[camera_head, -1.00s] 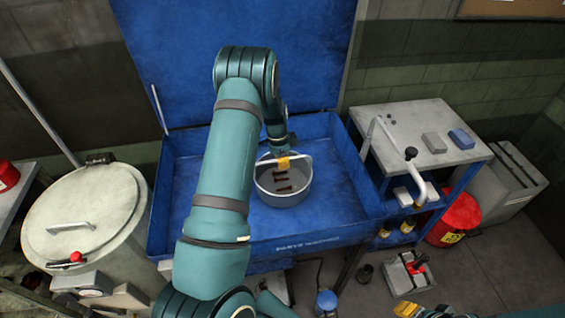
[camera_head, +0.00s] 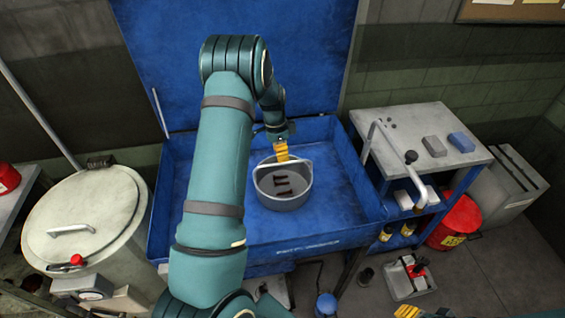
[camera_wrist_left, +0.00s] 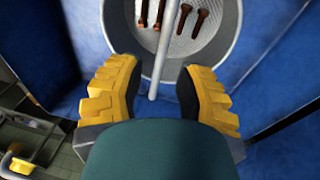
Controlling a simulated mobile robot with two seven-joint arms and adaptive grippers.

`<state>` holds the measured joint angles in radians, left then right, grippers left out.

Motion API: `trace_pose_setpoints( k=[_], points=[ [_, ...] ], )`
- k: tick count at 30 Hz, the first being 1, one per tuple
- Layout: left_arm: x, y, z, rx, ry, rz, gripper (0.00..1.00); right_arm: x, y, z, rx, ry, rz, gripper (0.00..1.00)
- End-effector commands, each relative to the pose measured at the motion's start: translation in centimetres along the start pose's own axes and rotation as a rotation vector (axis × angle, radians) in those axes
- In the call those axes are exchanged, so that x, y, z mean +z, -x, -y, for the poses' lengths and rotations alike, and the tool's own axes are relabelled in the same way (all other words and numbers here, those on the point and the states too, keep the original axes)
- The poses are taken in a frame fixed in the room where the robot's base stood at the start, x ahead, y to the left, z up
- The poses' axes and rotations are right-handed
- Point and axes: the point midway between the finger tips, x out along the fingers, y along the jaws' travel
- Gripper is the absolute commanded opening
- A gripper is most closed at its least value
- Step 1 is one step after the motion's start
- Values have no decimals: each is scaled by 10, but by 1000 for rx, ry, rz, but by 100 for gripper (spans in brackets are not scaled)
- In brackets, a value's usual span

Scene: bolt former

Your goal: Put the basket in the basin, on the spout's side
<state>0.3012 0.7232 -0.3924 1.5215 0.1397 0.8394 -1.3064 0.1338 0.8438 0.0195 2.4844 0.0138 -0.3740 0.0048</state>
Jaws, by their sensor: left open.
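The basket (camera_head: 284,203) is a round grey metal pail with several brown bolts (camera_head: 283,181) in it. My left gripper (camera_head: 282,154) is just above the basket's far rim. In the left wrist view its yellow fingers (camera_wrist_left: 158,88) are apart. The handle (camera_wrist_left: 160,62) shows as a pale bar between and beyond them, and nothing is gripped. A yellow tip at the bottom edge (camera_head: 424,312) may be my right gripper; its jaws cannot be made out.
A raised blue lid (camera_head: 235,60) stands behind the basin. A grey-topped side table (camera_head: 440,140) stands to the right, with a red can (camera_head: 460,220) below. A pale drum (camera_head: 90,220) stands left. The basin floor left of the basket is partly hidden by my arm.

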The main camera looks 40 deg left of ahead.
Motion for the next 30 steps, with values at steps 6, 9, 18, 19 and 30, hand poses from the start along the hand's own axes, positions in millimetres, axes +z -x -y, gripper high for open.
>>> trace_pose_setpoints(
  k=[6, 9, 18, 19, 30],
  points=[
    [0, 41, 0, -2, -1, -1, 34, 0, 2, 1, -1, 0, 0, 47],
    [0, 52, 0, 0, -1, -1, 34, 0, 2, 1, -1, 0, 0, 47],
    [0, 61, 0, 2, -1, 1, 34, 0, 3, 1, -1, 0, 0, 47],
    [0, 61, 0, 2, -1, 1, 34, 0, 3, 1, -1, 0, 0, 47],
    [0, 61, 0, 2, -1, 1, 34, 0, 3, 1, -1, 0, 0, 47]
  ],
)
